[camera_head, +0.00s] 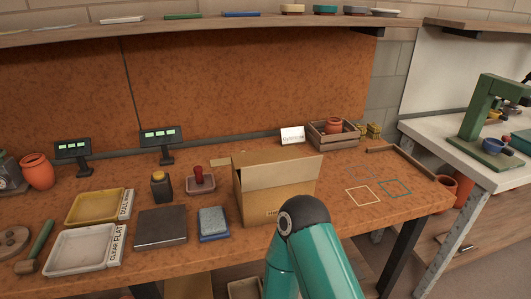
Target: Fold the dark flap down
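An open cardboard box (251,205) stands on the workbench, with dark print low on its front face. A broad flap (282,172) stands up along its front side. A further flap edge (262,156) shows behind it, and a small tan piece (220,162) sticks out at the left, perhaps a side flap. I cannot tell which flap is the dark one. The box's inside is hidden. A teal link of my arm with a dark joint covers the box's lower right front. Neither gripper is in view.
Left of the box are a blue-grey sponge-like block (212,222), a dark slab (161,227), a stamp in a tray (200,181) and a dark jar (161,186). A wooden crate (347,140) with a pot stands behind right. The bench with outlined squares (363,196) is clear.

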